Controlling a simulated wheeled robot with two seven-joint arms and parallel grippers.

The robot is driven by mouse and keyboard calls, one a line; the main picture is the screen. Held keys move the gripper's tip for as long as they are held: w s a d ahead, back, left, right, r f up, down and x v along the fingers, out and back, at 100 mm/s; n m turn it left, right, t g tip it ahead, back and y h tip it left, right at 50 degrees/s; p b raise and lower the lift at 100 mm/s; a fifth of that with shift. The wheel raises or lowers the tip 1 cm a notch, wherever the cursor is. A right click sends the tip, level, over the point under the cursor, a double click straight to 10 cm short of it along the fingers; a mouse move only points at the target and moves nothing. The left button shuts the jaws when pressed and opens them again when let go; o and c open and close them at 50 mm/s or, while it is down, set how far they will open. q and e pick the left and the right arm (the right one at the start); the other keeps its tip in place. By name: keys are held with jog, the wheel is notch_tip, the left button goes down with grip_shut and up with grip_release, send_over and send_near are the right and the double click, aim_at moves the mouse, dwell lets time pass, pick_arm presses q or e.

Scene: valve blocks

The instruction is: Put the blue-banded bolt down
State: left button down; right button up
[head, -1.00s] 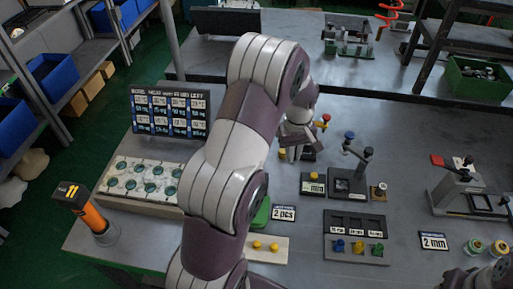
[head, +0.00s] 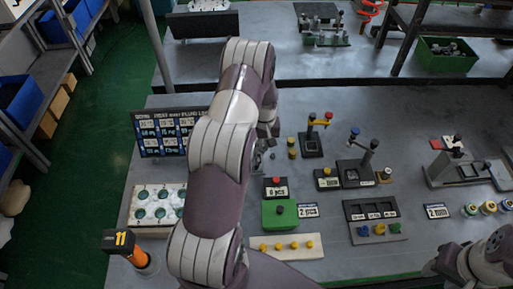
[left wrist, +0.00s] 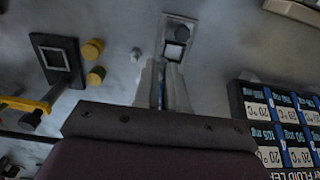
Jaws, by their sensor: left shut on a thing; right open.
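My left gripper (left wrist: 165,88) shows in the left wrist view with its fingers close together. A thin bluish strip shows between them, which fits the blue-banded bolt (left wrist: 162,86); most of it is hidden by the fingers. The fingers point toward a grey plate with a dark square and pale patch (left wrist: 178,34). I cannot tell whether the bolt touches the table. My right arm shows at the lower right of the head view; its fingers are not visible.
A sign board (head: 162,133) and a white tray with green round places (head: 154,211) stand left of my arm. A red-button counter (head: 276,188), green block (head: 279,214) and blue-handled valve stand (head: 357,165) stand to the right. Yellow cylinders (left wrist: 94,48) are left of my fingers.

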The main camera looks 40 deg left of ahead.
pick_arm(q)
jog(key=shift+s+a+f, duration=0.35)
jog(key=shift+a, duration=0.3)
jog(key=shift+s+a+f, duration=0.3)
jog(key=shift+a+f, duration=0.05)
jog(key=shift+a, duration=0.25)
jog(key=f, duration=0.1)
jog(key=f+p, duration=0.1)
jog(key=f, duration=0.1)
jog(key=shift+w+d+f+p, duration=0.1)
jog(key=shift+d+f+p, duration=0.15)
jog(key=shift+f+p, duration=0.1)
jog(key=shift+f, duration=0.1)
jog(key=shift+a, duration=0.1)
pick_arm(e)
jog(key=shift+s+a+r, duration=0.1)
jog(key=shift+a+r, duration=0.05)
jog(key=shift+r, duration=0.4)
jog(key=shift+s+a+r, duration=0.1)
jog(key=shift+r, duration=0.4)
pick_arm(q)
jog(key=shift+f+b, duration=0.25)
jog(key=shift+b, duration=0.05)
jog(key=c, duration=1.2)
grip_release()
jog(key=shift+r, duration=0.15)
jog(key=shift+c, duration=0.2)
jog(key=shift+o, duration=0.2)
pick_arm(e)
jog(key=shift+d+f, duration=0.1)
